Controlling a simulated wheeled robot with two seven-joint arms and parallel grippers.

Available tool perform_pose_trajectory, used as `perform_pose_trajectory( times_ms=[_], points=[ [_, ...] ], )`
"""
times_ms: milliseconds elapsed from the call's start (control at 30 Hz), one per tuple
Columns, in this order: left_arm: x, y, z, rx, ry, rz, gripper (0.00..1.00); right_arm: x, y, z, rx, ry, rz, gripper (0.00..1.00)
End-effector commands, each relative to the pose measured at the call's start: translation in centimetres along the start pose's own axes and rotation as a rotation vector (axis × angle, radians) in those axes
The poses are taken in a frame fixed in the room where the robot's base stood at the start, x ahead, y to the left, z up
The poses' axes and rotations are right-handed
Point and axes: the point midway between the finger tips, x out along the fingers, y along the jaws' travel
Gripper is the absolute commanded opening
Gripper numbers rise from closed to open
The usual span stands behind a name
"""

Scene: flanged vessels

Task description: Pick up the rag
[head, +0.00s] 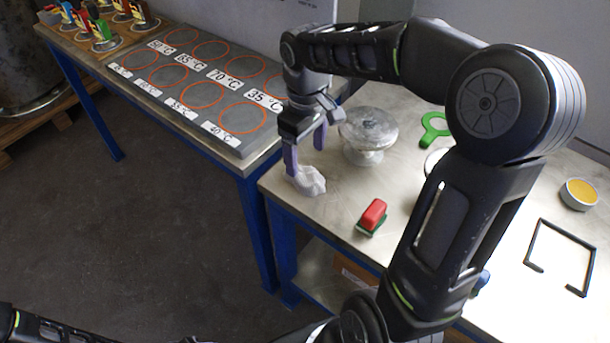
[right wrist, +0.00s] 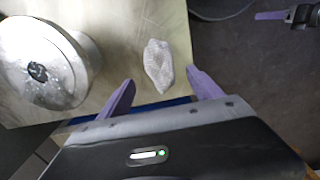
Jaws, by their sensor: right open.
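The rag (head: 308,181) is a small crumpled whitish cloth. It lies on the metal table near its left corner in the head view, and it also shows in the right wrist view (right wrist: 158,66). My right gripper (head: 306,160) is open, with its purple fingers pointing down over the rag. In the right wrist view the rag shows between and beyond the two fingertips (right wrist: 160,76). Nothing is held. I cannot tell whether the fingers touch the rag. Part of my left gripper (right wrist: 285,15), with a purple finger, shows at the right wrist view's top right corner; its opening is unclear.
A round flanged vessel (head: 368,134) stands just right of the rag. A red and green block (head: 371,217), a green ring-handled tool (head: 433,130) and a yellow-topped tin (head: 578,194) are on the same table (head: 345,215). A second table with a marked temperature board (head: 190,85) adjoins at left.

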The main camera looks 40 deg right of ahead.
Motion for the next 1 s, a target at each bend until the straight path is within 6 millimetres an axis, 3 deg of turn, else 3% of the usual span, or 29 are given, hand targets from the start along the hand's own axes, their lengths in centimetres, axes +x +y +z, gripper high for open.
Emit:
perform_pose_trajectory(
  times_ms=[100,467,800,1000],
  points=[
    [-0.1,0.0,0.0,0.000,0.000,0.000,0.50,0.9,0.0,0.0,0.000,0.000,0.000,0.75],
    [-0.2,0.1,0.0,0.000,0.000,0.000,0.50,1.4,0.0,0.0,0.000,-0.002,-0.001,0.75],
    [-0.9,0.4,0.0,0.000,0.000,0.000,0.50,5.8,0.0,-0.1,0.000,-0.002,-0.001,0.75],
    [-0.9,0.3,0.0,0.000,0.000,0.000,0.50,6.2,0.0,-0.2,0.000,0.000,0.000,0.75]
  ],
)
